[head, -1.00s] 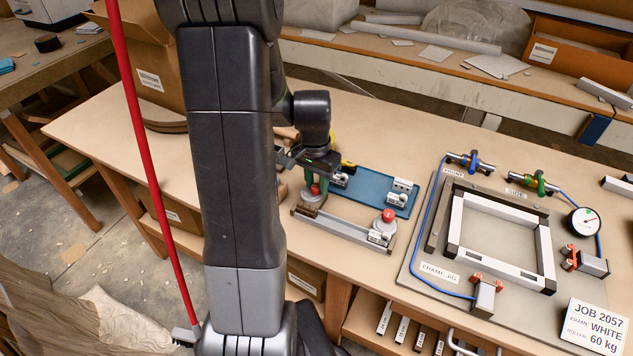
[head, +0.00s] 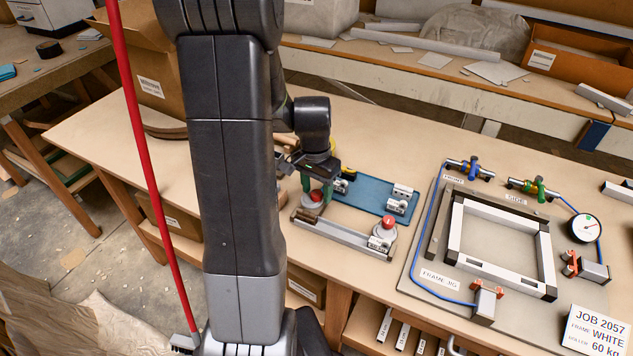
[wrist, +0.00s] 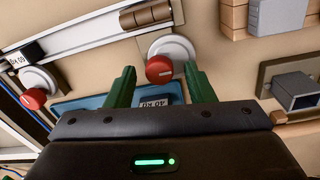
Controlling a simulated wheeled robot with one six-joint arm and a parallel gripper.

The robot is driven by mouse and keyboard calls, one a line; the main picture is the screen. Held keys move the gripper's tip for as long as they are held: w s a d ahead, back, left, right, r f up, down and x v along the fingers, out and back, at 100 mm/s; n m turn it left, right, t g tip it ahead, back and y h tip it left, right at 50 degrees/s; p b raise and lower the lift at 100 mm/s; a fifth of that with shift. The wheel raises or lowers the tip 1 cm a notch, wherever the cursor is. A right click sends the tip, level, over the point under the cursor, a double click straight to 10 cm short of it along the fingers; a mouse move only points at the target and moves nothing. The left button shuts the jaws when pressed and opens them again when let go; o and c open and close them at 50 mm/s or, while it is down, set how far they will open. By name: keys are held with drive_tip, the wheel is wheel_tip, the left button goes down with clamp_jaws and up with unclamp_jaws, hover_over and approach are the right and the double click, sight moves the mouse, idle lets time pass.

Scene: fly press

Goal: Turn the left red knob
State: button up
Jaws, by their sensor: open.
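The left red knob (head: 314,196) sits on a grey round base at the left end of a metal rail fixture on the bench. In the wrist view this knob (wrist: 159,70) shows between the fingertips. My gripper (head: 317,187) is open, with one green finger on each side of the knob. The wrist view shows a gap between the knob and each finger of my gripper (wrist: 159,77); whether either finger touches it I cannot tell. A second red knob (head: 389,222) stands at the right end of the rail and shows at the left in the wrist view (wrist: 34,98).
A blue plate (head: 372,196) with small labelled blocks lies behind the rail. To the right, a frame jig (head: 425,262) carries a white frame, coloured valves and a gauge (head: 585,228). A cardboard box (head: 150,75) stands at the left. The bench behind the blue plate is clear.

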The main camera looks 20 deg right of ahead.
sight(315, 191)
wheel_tip(315, 191, up, 14)
drive_tip(key=p, duration=0.1)
drive_tip(key=shift+w, duration=0.2)
drive_tip(key=shift+a+f, duration=0.1)
drive_tip(key=shift+f, duration=0.1)
idle(0.3)
drive_tip(key=f, duration=0.9)
drive_tip(key=f+b, duration=0.1)
drive_tip(key=f, duration=0.3)
drive_tip(key=shift+s+f, duration=0.25)
drive_tip(key=shift+f, duration=0.15)
drive_tip(key=shift+r, duration=0.15)
